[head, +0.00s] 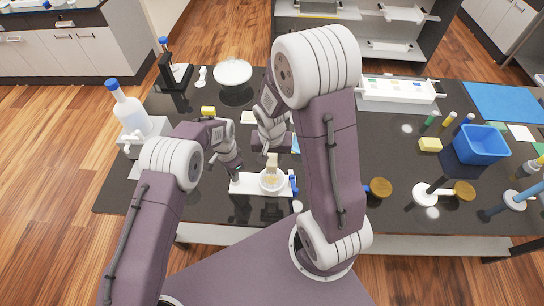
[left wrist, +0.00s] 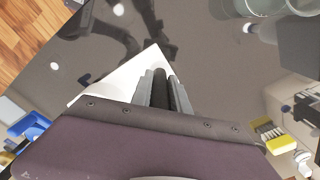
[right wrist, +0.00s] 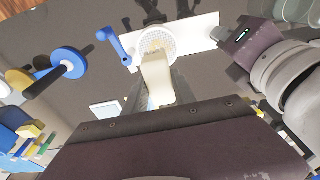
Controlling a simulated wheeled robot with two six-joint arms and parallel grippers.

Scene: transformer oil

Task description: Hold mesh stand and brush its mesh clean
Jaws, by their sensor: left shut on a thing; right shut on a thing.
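The mesh stand has a white base plate (head: 248,188) and a round pale mesh (head: 271,182) near the front edge of the black table. The mesh also shows in the right wrist view (right wrist: 153,43), with yellowish residue on it. My left gripper (head: 236,177) is shut on a dark post (left wrist: 159,90) at the left end of the stand. My right gripper (head: 272,156) is shut on a cream block-like brush (right wrist: 157,78). The brush is over the mesh, its end at or just above the mesh; I cannot tell if they touch.
A blue-handled brown disc (head: 380,187) and another brown disc (head: 464,191) lie to the right. A blue bin (head: 480,145), yellow sponge (head: 430,144) and white tray (head: 397,92) stand further back. A blue-capped bottle (head: 125,107) stands at the left.

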